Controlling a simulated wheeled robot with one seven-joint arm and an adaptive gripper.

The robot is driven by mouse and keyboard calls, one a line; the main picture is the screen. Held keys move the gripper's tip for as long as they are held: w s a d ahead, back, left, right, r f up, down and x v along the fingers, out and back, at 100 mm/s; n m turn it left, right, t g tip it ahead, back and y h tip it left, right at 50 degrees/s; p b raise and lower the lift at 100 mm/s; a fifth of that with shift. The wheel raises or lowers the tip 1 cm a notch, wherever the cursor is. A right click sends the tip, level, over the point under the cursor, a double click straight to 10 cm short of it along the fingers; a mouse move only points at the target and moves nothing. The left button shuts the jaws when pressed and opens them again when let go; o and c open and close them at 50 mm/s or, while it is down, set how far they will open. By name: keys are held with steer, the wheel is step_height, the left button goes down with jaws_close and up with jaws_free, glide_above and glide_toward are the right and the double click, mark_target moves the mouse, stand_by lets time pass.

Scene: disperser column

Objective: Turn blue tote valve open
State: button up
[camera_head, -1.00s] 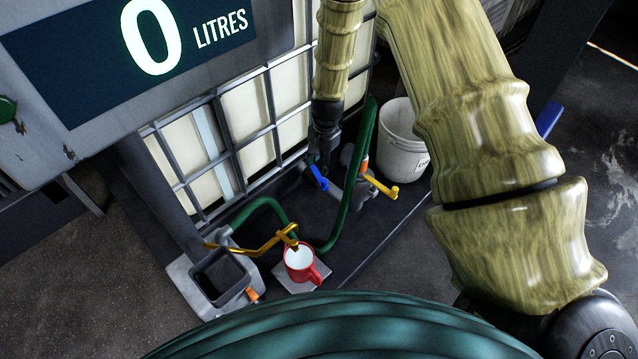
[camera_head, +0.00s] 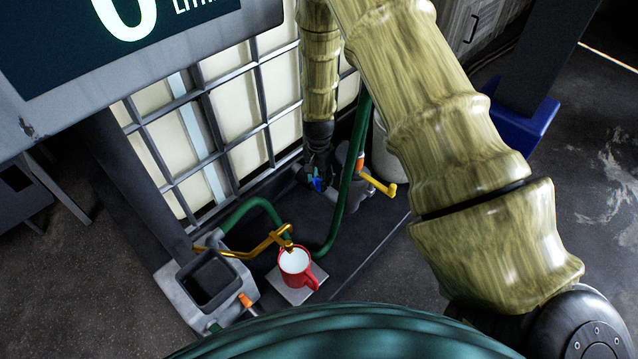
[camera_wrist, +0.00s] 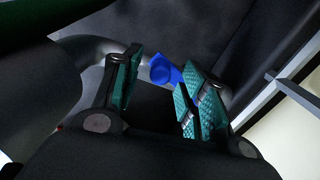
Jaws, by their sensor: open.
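The blue tote valve handle (camera_head: 317,184) is low in front of the caged tote, beside the green hose. Only a short piece of it shows under my gripper in the head view. In the wrist view the blue handle (camera_wrist: 164,70) lies between the two teal-padded fingers, near their tips. My gripper (camera_wrist: 160,78) is open, with a gap between its pads. In the head view my gripper (camera_head: 318,168) points down over the handle. Contact between pads and handle cannot be made out. The valve body is mostly hidden.
The caged tote (camera_head: 235,115) stands behind. A green hose (camera_head: 345,190) rises close to the right of my gripper, with a yellow handle (camera_head: 379,184) beyond it. A red mug (camera_head: 297,268) stands under a brass spout (camera_head: 262,243). A white bucket (camera_head: 384,150) is partly hidden by my arm.

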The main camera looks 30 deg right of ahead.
steer(key=shift+f, duration=0.7)
jaws_close()
